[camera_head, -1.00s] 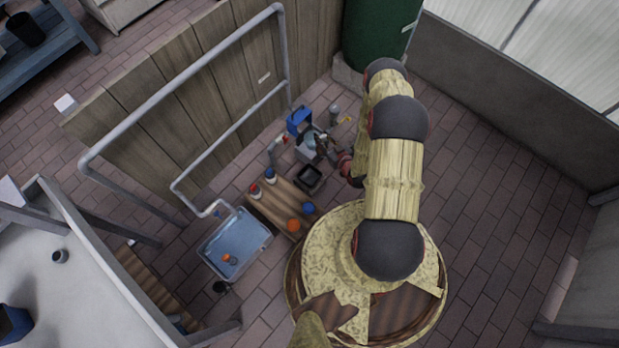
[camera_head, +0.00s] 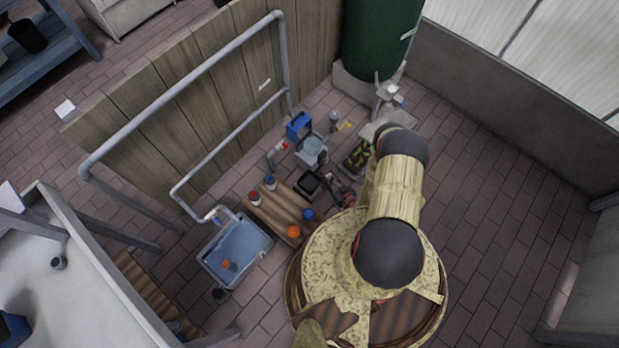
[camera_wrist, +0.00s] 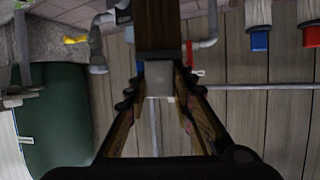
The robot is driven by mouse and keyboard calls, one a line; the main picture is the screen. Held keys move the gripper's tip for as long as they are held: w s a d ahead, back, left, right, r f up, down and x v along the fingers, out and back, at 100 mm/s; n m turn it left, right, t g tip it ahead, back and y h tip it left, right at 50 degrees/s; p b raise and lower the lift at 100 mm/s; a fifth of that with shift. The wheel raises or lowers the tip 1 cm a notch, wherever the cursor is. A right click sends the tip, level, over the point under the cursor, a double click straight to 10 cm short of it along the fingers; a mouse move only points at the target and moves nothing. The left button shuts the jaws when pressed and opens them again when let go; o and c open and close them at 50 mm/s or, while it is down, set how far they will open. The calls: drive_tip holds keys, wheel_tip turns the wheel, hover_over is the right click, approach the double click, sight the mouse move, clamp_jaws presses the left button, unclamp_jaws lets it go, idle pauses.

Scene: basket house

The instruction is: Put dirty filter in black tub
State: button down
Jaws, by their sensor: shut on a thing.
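The black tub (camera_head: 308,184) is a small open square container on the floor in the head view, beside a wooden board. My gripper (camera_head: 338,188) is just to the right of the tub, small and partly hidden by my arm. In the wrist view, the fingers of my gripper (camera_wrist: 160,88) are shut on a squarish piece, grey at the near end and brown beyond. It appears to be the dirty filter (camera_wrist: 160,28). I cannot make it out clearly in the head view. The tub cannot be identified in the wrist view.
A grey container (camera_head: 312,150) and a blue object (camera_head: 299,125) stand behind the tub. The wooden board (camera_head: 270,212) holds several red, blue and orange items. A blue water basin (camera_head: 236,250) is at left. A pipe rail (camera_head: 232,130) and a green barrel (camera_head: 380,40) stand behind.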

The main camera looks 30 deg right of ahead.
drive_tip(key=w+a+f+b, duration=0.5)
drive_tip(key=w+f, duration=0.4)
drive_tip(key=f, duration=0.2)
drive_tip(key=shift+w+f+b, duration=0.15)
drive_tip(key=shift+f+b, duration=0.05)
drive_tip(key=shift+b, duration=0.55)
drive_tip(key=c, duration=1.5)
unclamp_jaws()
drive_tip(key=shift+f, duration=0.1)
